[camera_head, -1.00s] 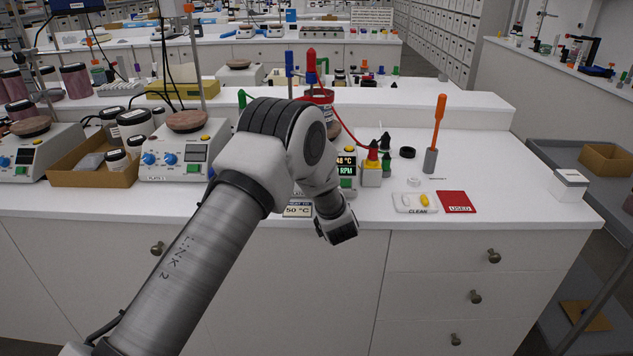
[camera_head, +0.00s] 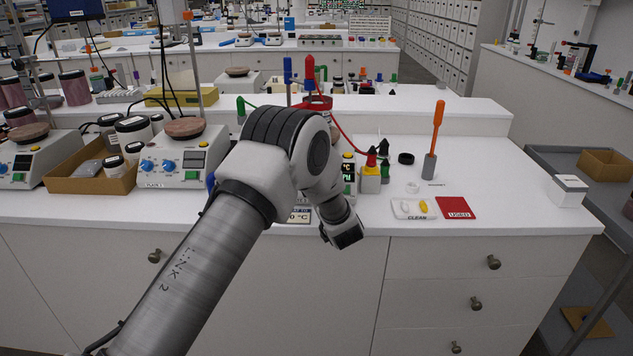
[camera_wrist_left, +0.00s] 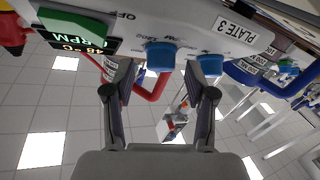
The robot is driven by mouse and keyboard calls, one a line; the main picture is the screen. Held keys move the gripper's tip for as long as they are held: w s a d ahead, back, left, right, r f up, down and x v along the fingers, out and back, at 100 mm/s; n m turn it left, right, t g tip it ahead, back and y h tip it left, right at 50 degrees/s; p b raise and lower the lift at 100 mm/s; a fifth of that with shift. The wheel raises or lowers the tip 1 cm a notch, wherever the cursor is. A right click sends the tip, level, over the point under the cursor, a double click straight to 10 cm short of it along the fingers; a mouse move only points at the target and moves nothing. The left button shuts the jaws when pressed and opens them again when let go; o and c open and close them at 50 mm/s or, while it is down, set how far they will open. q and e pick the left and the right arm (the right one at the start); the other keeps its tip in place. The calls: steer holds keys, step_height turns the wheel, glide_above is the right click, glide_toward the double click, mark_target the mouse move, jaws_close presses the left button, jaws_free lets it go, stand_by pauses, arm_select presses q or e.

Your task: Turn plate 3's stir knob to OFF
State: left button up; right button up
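Plate 3 shows upside down in the left wrist view, its white front panel (camera_wrist_left: 180,25) across the top, with a "PLATE 3" label, an "OFF" mark and a lit display. It has two blue knobs, one near the middle (camera_wrist_left: 160,56) and one to its right (camera_wrist_left: 210,65); I cannot tell from the lettering which is stir. My left gripper (camera_wrist_left: 158,78) is open and empty, its fingers on either side of the middle knob's line, apparently short of it. In the head view my left arm hides most of plate 3; a strip of its display (camera_head: 348,177) shows. My right gripper is not in view.
Another plate (camera_head: 183,158) and a cardboard tray of jars (camera_head: 88,177) stand left. Right of plate 3 are green-and-black bottles (camera_head: 384,150), a yellow block with a red top (camera_head: 371,180), a CLEAN tray (camera_head: 414,216) and a red USED pad (camera_head: 456,208). A red cable runs close by.

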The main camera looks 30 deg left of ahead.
arm_select(q)
steer(key=shift+s, duration=0.1)
steer(key=v, duration=1.1)
steer(key=shift+s+d, duration=0.25)
steer(key=shift+d, duration=0.1)
steer(key=s+f+m+g+h, duration=0.25)
steer(key=s+f, duration=0.55)
steer(key=f, duration=0.5)
steer(key=s+f+m+g+h, duration=0.2)
steer(key=s+f+m+h, duration=0.2)
steer(key=s+f, duration=0.55)
steer(key=s+d+f+m+g+h, duration=0.2)
steer(key=s+d+f, duration=0.1)
steer(key=s, duration=0.4)
steer(key=s+d+f+m+g+h, duration=0.2)
steer(key=s+d+f+g, duration=0.1)
steer(key=s, duration=0.3)
steer(key=s+d+f+m+g+h, duration=0.2)
steer(key=s+d+f+h, duration=0.1)
steer(key=s, duration=0.4)
steer(key=shift+s+d+f, duration=0.25)
steer(key=shift+s+d, duration=0.05)
